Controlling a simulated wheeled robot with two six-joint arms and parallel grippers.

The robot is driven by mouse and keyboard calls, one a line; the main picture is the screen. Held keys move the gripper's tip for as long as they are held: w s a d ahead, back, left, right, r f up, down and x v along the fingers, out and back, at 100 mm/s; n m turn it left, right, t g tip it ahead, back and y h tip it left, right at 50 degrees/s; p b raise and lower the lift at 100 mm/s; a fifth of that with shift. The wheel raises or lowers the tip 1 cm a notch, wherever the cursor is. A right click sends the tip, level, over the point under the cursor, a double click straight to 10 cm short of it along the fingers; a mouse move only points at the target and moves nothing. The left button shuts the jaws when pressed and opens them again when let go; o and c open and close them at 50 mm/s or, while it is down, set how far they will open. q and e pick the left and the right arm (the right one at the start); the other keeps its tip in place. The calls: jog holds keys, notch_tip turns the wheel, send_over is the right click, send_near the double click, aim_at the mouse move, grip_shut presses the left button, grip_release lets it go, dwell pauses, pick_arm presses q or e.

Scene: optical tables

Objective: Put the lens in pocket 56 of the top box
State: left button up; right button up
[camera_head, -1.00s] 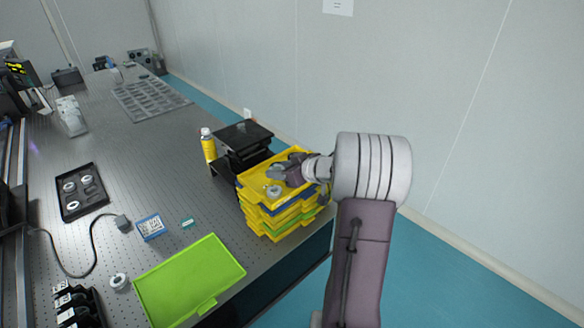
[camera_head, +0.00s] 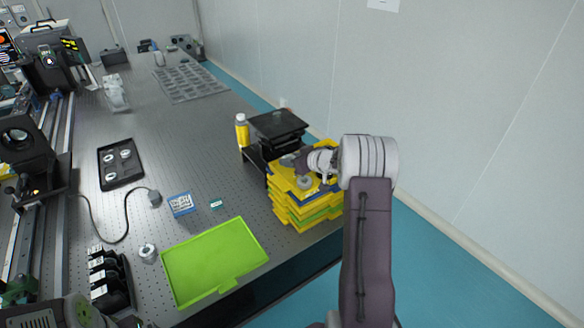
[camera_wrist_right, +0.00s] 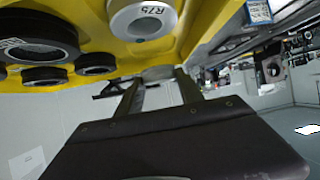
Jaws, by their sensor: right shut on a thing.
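The top box (camera_head: 284,187) is a yellow tray on top of a stack of yellow, blue and green boxes at the table's right edge. My right gripper (camera_head: 300,163) is over this box, low and close to its surface. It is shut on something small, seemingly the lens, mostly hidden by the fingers. In the right wrist view, the fingers (camera_wrist_right: 160,88) point at the yellow box (camera_wrist_right: 100,50). Pocket numbers cannot be read. My left gripper is not visible.
A black stand (camera_head: 277,127) and a yellow bottle (camera_head: 241,131) stand right behind the stack. A green lid-like tray (camera_head: 215,262) lies in front left. A black tray with rings (camera_head: 120,164) and a blue-labelled box (camera_head: 180,205) lie farther left. Wall beyond the table.

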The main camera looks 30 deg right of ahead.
aim_at(292, 173)
notch_tip(292, 173, down, 3)
jog(key=shift+d+f, duration=0.1)
jog(key=shift+f, duration=0.1)
jog(key=shift+r, duration=0.1)
jog(key=shift+f+b, duration=0.3)
jog(key=shift+f, duration=0.05)
jog(key=shift+s+f, duration=0.1)
jog(key=shift+f, duration=0.05)
jog(key=o, duration=1.1)
jog(key=shift+s+f, duration=0.1)
jog(key=shift+r, duration=0.4)
jog(key=v, duration=0.8)
jog(key=p+v, duration=0.1)
jog(key=v, duration=0.2)
jog(key=shift+s+r, duration=0.2)
jog(key=shift+r, duration=0.25)
